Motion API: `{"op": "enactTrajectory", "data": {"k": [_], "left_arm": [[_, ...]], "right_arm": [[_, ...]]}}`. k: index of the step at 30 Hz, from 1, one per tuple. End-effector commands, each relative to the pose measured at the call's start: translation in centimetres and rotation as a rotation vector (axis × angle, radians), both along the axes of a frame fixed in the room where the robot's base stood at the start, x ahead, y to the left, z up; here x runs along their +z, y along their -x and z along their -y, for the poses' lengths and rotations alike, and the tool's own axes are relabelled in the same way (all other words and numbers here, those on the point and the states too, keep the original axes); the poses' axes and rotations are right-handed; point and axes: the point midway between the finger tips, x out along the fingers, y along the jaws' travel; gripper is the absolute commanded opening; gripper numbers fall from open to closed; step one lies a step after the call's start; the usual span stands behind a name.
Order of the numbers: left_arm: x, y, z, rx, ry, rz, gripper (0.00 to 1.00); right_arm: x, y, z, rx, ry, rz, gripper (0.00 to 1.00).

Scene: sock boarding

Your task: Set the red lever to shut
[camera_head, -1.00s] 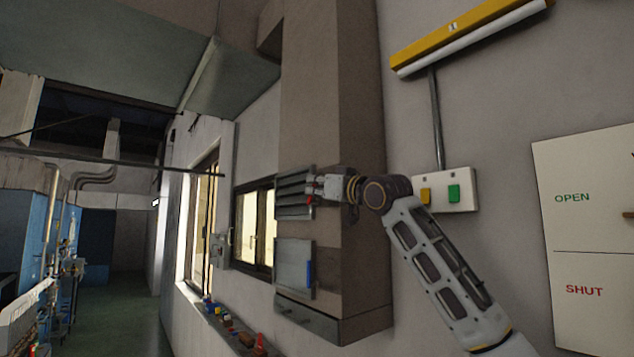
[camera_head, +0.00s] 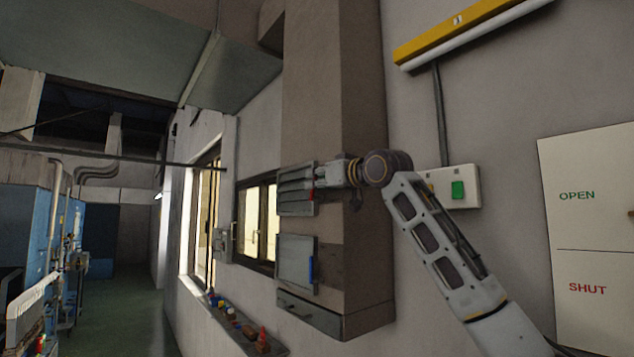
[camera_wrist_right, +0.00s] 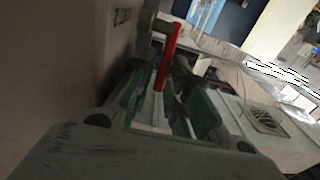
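The red lever (camera_wrist_right: 168,58) shows in the right wrist view as a slim red bar next to a pale wall. My right gripper (camera_wrist_right: 165,100) has its green-padded fingers apart, one on either side of the lever's lower end; I cannot tell whether they touch it. In the head view my right gripper (camera_head: 325,174) is at the slatted grey panel (camera_head: 295,200) on the brown column, and the lever is not clearly visible there. A white board (camera_head: 580,225) at the right edge reads OPEN above and SHUT below. My left gripper is not in view.
A flat grey panel (camera_head: 296,262) with a blue handle is below the slatted one. A switch box (camera_head: 470,178) with a green button is on the wall behind my right arm. A ledge (camera_head: 240,338) with small coloured items runs along the wall. The floor (camera_head: 125,310) at left looks clear.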

Motion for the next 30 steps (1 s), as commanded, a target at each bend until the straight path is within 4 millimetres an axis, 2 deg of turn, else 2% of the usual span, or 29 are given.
{"op": "enactTrajectory", "data": {"k": [14,30], "left_arm": [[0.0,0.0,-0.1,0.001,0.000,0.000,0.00],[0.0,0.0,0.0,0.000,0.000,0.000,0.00]], "right_arm": [[-0.2,0.5,0.4,0.000,0.002,-0.002,0.18],[-0.2,4.3,2.9,0.000,0.001,0.001,0.18]]}}
